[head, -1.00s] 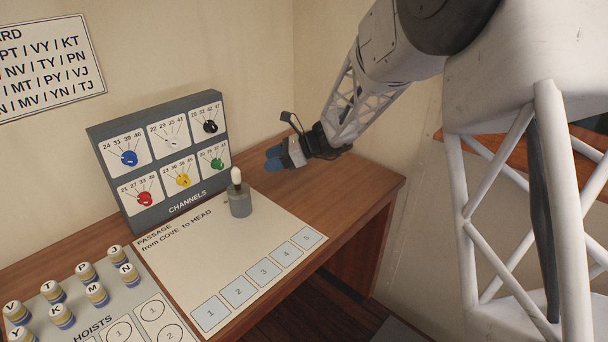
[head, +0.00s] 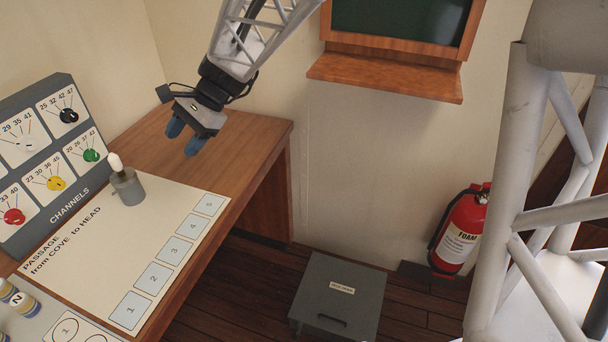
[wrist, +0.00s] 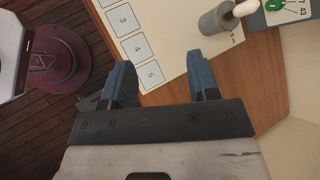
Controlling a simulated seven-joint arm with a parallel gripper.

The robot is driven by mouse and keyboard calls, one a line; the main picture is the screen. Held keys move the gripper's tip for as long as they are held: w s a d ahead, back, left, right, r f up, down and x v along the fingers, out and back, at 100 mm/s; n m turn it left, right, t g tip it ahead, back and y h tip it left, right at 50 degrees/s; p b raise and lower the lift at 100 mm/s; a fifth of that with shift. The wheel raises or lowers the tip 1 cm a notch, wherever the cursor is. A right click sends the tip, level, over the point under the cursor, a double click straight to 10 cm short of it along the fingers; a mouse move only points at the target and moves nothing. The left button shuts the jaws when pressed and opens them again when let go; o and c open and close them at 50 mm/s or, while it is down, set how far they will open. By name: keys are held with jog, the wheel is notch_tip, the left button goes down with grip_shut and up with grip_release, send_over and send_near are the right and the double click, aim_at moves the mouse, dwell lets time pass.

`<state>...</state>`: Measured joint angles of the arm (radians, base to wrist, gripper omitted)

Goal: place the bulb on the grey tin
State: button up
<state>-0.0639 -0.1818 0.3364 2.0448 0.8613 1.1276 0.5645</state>
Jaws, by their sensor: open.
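The grey tin (head: 128,189) stands on the passage sheet (head: 110,250) on the desk, beside the channels panel. The white bulb (head: 115,162) is upright on top of the tin, at its upper left in the head view. In the wrist view the tin (wrist: 217,19) and the bulb (wrist: 245,9) show at the top right. My gripper (head: 185,137) is open and empty, its blue fingers pointing down above the desk's right part, to the right of the tin and apart from it. The open fingers (wrist: 164,85) also show in the wrist view.
The grey channels panel (head: 65,200) with coloured dials stands behind the sheet. The bare wood right of the sheet (head: 225,135) is clear. A grey box (head: 340,298) and a red fire extinguisher (head: 462,230) are by the wall.

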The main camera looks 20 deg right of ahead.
jog(key=s+d+n+t+h, duration=0.1)
jog(key=s+d+n+h, duration=0.2)
jog(key=s, duration=0.6)
jog(key=s+d+r+n+t+h, duration=0.1)
jog(key=s+d+n+h, duration=0.2)
jog(key=s+d, duration=0.4)
jog(key=s+d+n+t+h, duration=0.1)
jog(key=s+d+n, duration=0.3)
jog(key=s, duration=0.7)
jog(key=shift+d+r+n+h, duration=0.15)
jog(key=shift+d+n+h, duration=0.25)
jog(key=shift+d+h, duration=0.6)
jog(key=shift+d, duration=0.1)
